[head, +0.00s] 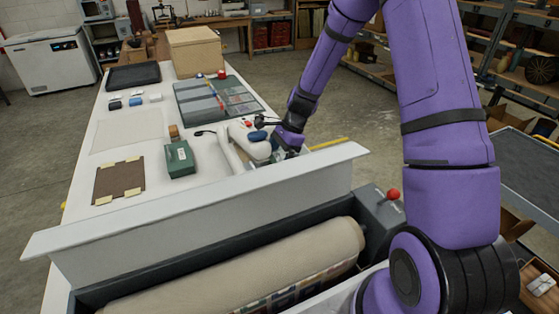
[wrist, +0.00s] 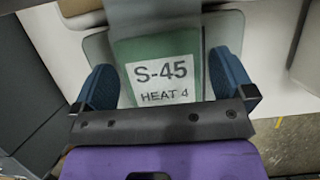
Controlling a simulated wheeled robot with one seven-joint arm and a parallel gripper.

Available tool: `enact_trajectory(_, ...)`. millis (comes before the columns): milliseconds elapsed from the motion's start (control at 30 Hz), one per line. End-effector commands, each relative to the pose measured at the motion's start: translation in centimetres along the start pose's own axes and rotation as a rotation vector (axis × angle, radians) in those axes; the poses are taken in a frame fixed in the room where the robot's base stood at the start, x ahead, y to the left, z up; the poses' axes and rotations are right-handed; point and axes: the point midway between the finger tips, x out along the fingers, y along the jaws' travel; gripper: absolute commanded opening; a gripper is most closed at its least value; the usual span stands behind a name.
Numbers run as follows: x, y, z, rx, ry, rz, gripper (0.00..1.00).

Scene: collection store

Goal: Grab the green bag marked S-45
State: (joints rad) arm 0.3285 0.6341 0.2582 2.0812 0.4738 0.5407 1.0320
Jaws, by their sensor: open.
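The green bag (wrist: 150,48) with a white label reading "S-45 HEAT 4" is in the middle of the wrist view. It looks to lie inside a clear, greyish outer margin. My gripper (wrist: 160,82) is open, with one blue finger on each side of the label. Whether the fingers touch the bag I cannot tell. In the head view my gripper (head: 278,146) is low over the right side of the white table, behind the raised white panel. The bag cannot be made out there; my gripper and the panel cover that spot.
The long white panel (head: 200,222) stands along the near table edge, with a cloth roll (head: 250,268) in front. A white curved device (head: 232,152) is just left of my gripper. A green box (head: 180,160) and a brown board (head: 119,182) lie further left.

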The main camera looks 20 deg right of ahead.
Motion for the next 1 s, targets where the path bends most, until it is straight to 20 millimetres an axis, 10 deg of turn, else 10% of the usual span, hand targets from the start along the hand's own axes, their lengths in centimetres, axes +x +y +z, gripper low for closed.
enact_trajectory(567,0.26,-0.01,-0.11,0.0,0.0,0.0,1.0)
enact_trajectory(767,0.28,-0.01,-0.13,0.0,0.0,0.0,0.61)
enact_trajectory(1000,0.28,0.0,-0.13,0.0,0.0,0.0,0.57)
